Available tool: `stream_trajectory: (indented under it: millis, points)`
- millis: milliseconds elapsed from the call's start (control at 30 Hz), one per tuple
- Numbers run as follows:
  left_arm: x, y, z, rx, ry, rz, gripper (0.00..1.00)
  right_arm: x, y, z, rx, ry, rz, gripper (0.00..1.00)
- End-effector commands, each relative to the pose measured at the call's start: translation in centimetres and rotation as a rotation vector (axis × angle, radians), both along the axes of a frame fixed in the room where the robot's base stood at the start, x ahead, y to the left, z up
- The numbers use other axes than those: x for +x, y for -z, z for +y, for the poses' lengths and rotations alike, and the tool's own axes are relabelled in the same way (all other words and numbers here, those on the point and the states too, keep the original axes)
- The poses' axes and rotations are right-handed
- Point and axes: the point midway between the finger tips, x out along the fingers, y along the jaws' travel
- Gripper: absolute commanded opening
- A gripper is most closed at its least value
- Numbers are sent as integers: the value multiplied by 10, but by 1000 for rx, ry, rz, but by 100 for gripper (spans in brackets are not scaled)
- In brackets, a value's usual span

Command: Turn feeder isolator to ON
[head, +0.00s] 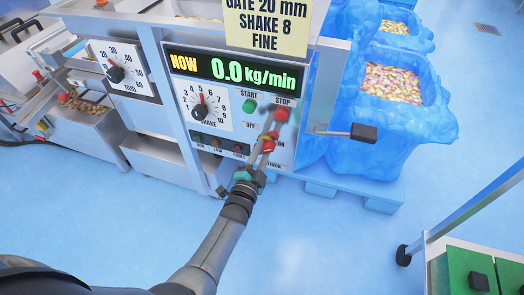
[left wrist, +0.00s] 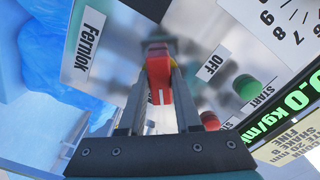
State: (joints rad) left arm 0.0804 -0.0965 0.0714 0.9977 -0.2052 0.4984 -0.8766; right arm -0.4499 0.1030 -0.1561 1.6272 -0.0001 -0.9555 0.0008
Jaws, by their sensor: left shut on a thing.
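The feeder isolator is a red knob with a white mark (left wrist: 160,85) on the grey control panel. In the left wrist view an OFF label (left wrist: 210,65) stands to its right, and the white mark faces the bottom of the picture, not that label. My left gripper (head: 267,143) reaches up to the panel from below in the head view. Its two fingers close on either side of the red knob, and it is shut on it. The fingers partly cover the knob and nearby lettering in the head view, and the ON lettering cannot be read clearly. My right gripper is not in view.
A green START button (head: 249,106) and a red STOP button (head: 281,115) sit close to the gripper. The SHAKE dial (head: 201,108) is to the left, under the display (head: 236,71). A black-ended handle (head: 363,133) sticks out right, before blue-lined bins (head: 390,130).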

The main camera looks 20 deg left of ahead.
Motion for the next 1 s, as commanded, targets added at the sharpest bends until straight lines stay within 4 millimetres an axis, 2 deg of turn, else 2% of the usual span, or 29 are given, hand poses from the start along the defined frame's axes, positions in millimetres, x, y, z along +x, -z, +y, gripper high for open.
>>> stream_trajectory:
  millis: [500,533,800,1000]
  points:
    - [-1,1,0,25,1,1,0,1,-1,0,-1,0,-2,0]
    - [-1,1,0,25,1,1,34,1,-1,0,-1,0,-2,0]
    - [0,0,0,22,1,0,62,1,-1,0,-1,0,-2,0]
    - [0,0,0,21,0,-1,62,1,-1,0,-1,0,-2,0]
